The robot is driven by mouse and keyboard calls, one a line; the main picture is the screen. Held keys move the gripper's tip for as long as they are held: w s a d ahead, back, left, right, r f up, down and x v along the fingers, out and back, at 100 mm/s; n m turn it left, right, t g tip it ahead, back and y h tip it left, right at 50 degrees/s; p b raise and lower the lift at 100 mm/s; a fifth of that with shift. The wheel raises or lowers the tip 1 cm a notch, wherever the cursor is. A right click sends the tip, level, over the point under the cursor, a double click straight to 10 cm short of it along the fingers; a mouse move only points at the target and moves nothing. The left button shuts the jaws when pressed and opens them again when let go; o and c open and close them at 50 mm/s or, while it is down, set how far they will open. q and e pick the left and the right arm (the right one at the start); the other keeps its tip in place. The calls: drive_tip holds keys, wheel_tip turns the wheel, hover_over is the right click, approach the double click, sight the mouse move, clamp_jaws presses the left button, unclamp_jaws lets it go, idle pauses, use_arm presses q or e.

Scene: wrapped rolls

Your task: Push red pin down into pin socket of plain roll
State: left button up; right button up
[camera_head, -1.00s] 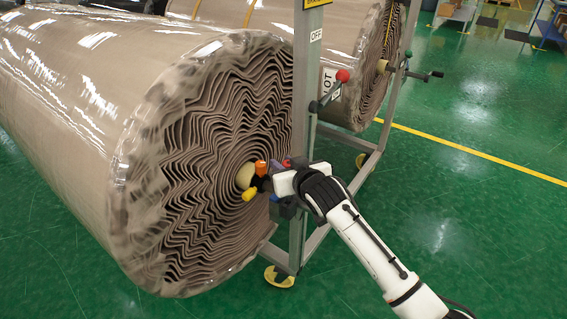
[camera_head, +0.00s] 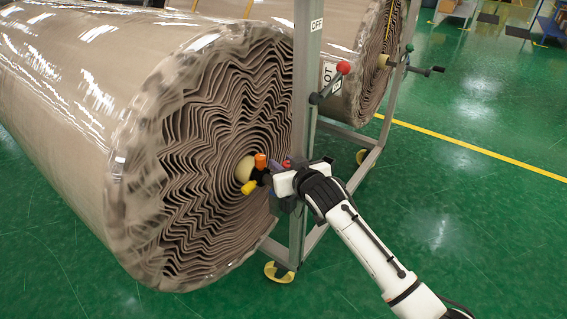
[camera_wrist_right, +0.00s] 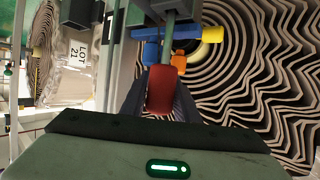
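The plain roll (camera_head: 195,190), wrapped in clear film with a wavy brown end face, lies at left in the head view. At its core sit a pale plug (camera_head: 244,169), an orange part (camera_head: 260,160) and a yellow part (camera_head: 250,187). My right gripper (camera_head: 275,180) is beside this core hardware. In the right wrist view the red pin (camera_wrist_right: 165,88) stands between its two dark fingers, which close on its sides. Just beyond it are an orange part (camera_wrist_right: 183,58) and blue parts (camera_wrist_right: 152,45). The socket opening and the pin's lower end are hidden. My left gripper is out of view.
A grey stand post (camera_head: 305,100) rises directly behind my right gripper, with a red-knobbed lever (camera_head: 342,68) above. A second roll (camera_head: 375,60) with a LOT label stands behind. Open green floor (camera_head: 480,240) lies to the right.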

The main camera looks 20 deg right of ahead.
drive_tip(key=o, duration=0.4)
drive_tip(key=shift+c, duration=0.2)
drive_tip(key=v, duration=1)
drive_tip(key=shift+s+p, duration=0.15)
drive_tip(key=shift+p, duration=0.15)
drive_tip(key=s+a+f+n+g+y, duration=0.1)
drive_tip(key=s+f+g, duration=0.3)
drive_tip(key=s+f, duration=2.2)
drive_tip(key=s+a, duration=0.1)
drive_tip(key=s, duration=0.2)
drive_tip(key=shift+s+g, duration=0.3)
drive_tip(key=shift+g, duration=0.1)
drive_tip(key=shift+a, duration=0.15)
